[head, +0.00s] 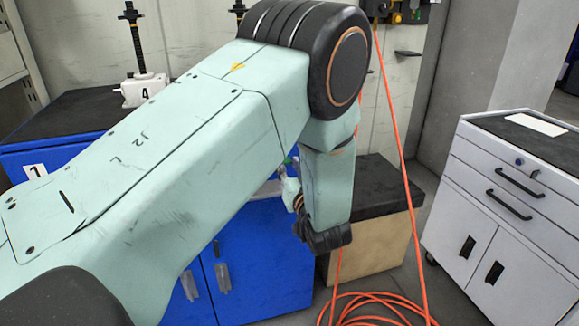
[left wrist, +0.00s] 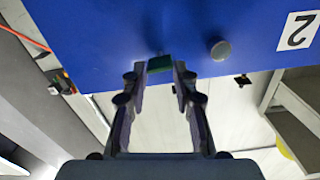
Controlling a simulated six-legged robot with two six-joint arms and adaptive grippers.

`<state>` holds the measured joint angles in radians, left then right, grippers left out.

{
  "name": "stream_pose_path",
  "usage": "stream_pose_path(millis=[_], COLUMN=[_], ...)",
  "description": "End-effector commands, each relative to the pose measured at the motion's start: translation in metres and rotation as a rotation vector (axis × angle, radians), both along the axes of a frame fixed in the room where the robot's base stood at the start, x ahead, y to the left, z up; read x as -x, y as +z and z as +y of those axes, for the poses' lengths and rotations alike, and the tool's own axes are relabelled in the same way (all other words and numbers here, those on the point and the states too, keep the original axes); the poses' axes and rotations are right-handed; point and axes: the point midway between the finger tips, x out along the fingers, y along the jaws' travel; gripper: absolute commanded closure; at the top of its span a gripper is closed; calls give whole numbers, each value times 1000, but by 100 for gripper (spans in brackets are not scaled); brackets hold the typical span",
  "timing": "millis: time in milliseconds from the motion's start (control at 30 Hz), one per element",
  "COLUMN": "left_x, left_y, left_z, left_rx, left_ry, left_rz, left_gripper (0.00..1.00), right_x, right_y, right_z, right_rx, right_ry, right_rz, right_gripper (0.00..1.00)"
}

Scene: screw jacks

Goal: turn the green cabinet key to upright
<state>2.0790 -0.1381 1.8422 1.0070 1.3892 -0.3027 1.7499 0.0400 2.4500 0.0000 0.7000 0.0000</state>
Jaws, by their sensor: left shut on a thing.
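The green cabinet key (left wrist: 160,63) shows in the left wrist view as a small green head against the blue cabinet face (left wrist: 115,35). My left gripper (left wrist: 166,68) is shut on it, with one dark finger on each side. The key looks slightly tilted in this view, where the label 2 appears upside down. In the head view the blue cabinet (head: 268,260) is partly behind my left arm. The fingertips and key are mostly hidden there. My right gripper is in neither view.
A round grey knob (left wrist: 220,50) sits beside the key. An orange cable (head: 385,300) lies coiled on the floor. A white drawer cabinet (head: 510,210) stands at the right.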

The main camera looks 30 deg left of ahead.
Motion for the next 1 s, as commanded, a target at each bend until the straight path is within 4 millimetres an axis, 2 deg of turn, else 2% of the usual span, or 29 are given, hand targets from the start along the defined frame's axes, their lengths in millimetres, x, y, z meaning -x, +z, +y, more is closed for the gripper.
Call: stream_pose_path(millis=[133, 167, 467, 800, 1000], left_x=[1, 1, 0, 0, 1], left_y=[-3, -3, 5, 64, 90], left_z=[0, 0, 0, 0, 0], left_rx=[3, 3, 2, 3, 2], left_ry=[1, 1, 1, 1, 1], left_rz=[7, 7, 2, 0, 3], left_gripper=[100, 72, 72, 72, 72], right_x=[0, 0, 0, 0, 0], right_y=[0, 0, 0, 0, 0], right_z=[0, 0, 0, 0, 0], right_rx=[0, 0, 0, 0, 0], right_ry=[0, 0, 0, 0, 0], right_rz=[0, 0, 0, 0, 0], right_gripper=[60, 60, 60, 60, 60])
